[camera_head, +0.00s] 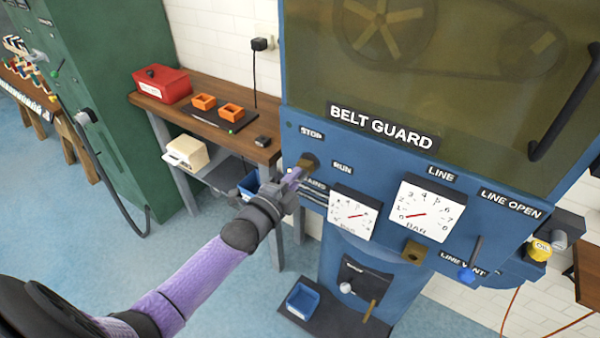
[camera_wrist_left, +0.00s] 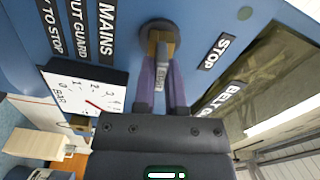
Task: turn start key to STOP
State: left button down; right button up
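The start key (camera_head: 307,163) is a brass-coloured key in a dark round switch on the blue machine panel. The STOP label (camera_head: 312,134) is above it and the RUN label (camera_head: 342,169) is to its right. My left gripper (camera_head: 297,177) is at the key, its purple fingers pointing up to the switch. In the left wrist view the fingers (camera_wrist_left: 161,82) lie on both sides of the key (camera_wrist_left: 161,47) and look closed on it. STOP (camera_wrist_left: 217,52) is to the right there. The fingers partly hide the key, so its exact angle is unclear. My right gripper is not in view.
The BELT GUARD window (camera_head: 430,60) is above the key. A pressure gauge (camera_head: 352,214) and a larger one (camera_head: 426,208) are to its right. A blue-knobbed LINE VENT lever (camera_head: 468,272) sticks out further right. A wooden bench (camera_head: 205,125) is at left.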

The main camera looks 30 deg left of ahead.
pick_arm(q)
jog(key=n, duration=0.9)
jog(key=shift+p, duration=0.4)
jog(key=n, duration=0.5)
jog(key=c, duration=1.1)
grip_release()
jog(key=shift+n, duration=0.8)
jog(key=o, duration=0.5)
